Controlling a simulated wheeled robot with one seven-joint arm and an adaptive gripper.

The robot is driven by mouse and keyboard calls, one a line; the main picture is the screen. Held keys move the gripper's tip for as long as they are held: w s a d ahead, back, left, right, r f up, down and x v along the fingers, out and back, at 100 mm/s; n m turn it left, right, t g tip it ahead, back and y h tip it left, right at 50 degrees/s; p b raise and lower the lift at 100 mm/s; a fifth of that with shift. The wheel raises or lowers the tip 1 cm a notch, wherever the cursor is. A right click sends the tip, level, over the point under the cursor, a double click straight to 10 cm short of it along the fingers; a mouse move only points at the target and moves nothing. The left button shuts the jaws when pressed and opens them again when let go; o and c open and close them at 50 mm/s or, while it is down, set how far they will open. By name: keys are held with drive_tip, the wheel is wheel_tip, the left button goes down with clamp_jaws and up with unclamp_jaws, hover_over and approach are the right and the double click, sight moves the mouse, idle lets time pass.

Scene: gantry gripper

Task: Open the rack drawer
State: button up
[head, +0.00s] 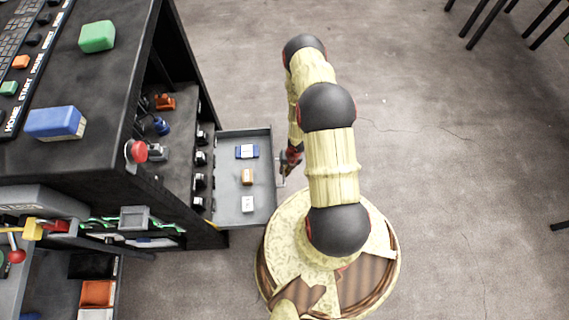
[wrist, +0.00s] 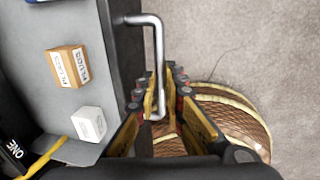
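The rack drawer (head: 262,213) is pulled out to the right from the dark rack, with its grey tray showing. Its metal handle (wrist: 159,45) is a bent bar on the drawer's front. My gripper (head: 287,161) is at the handle in the head view, partly hidden by my arm. In the wrist view, my gripper (wrist: 161,92) has its fingers on both sides of the bar, close against it. The drawer (wrist: 60,20) fills the left of that view.
A blue and white box (head: 247,151), an orange box (head: 247,177) and a white box (head: 248,204) lie in the drawer. The rack (head: 110,120) stands left, with a red button (head: 137,151) at its edge. The floor to the right is mostly clear.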

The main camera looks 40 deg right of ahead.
drive_tip(key=o, duration=0.4)
drive_tip(key=r, duration=0.4)
drive_tip(key=s+d+r, duration=0.1)
drive_tip(key=r, duration=0.2)
drive_tip(key=d+r, duration=0.1)
drive_tip(key=r, duration=0.3)
drive_tip(key=shift+s+r, duration=0.2)
drive_tip(key=shift+r, duration=0.15)
idle(0.3)
